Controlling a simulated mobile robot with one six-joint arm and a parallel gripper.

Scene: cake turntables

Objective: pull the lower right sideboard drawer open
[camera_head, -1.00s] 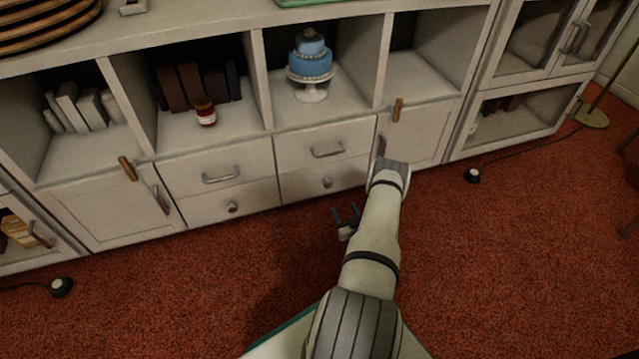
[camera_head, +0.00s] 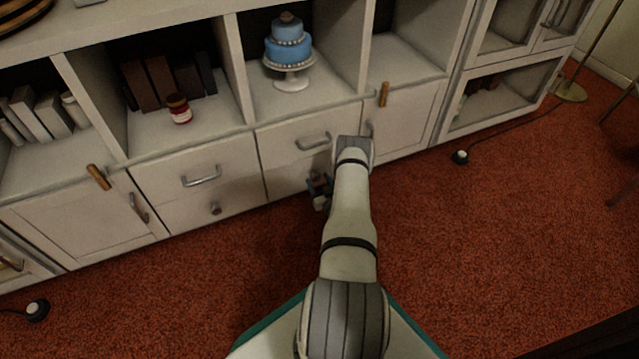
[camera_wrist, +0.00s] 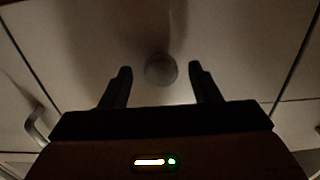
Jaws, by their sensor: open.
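The lower right sideboard drawer (camera_head: 282,182) is a pale, shut drawer front, partly covered by my arm in the head view. In the wrist view its front (camera_wrist: 100,30) fills the middle of the picture. Its round knob (camera_wrist: 161,70) sits between the two fingertips, with a gap on each side. My gripper (camera_wrist: 160,72) is open and faces the drawer front. In the head view my gripper (camera_head: 319,182) is low against the drawer, and the knob is hidden behind it.
The upper right drawer with its bar handle (camera_head: 313,142) is just above. A cabinet door (camera_head: 405,118) is to the right. A blue cake on a stand (camera_head: 290,55) and a red jar (camera_head: 179,110) stand on the shelves. Red carpet (camera_head: 480,250) in front is clear.

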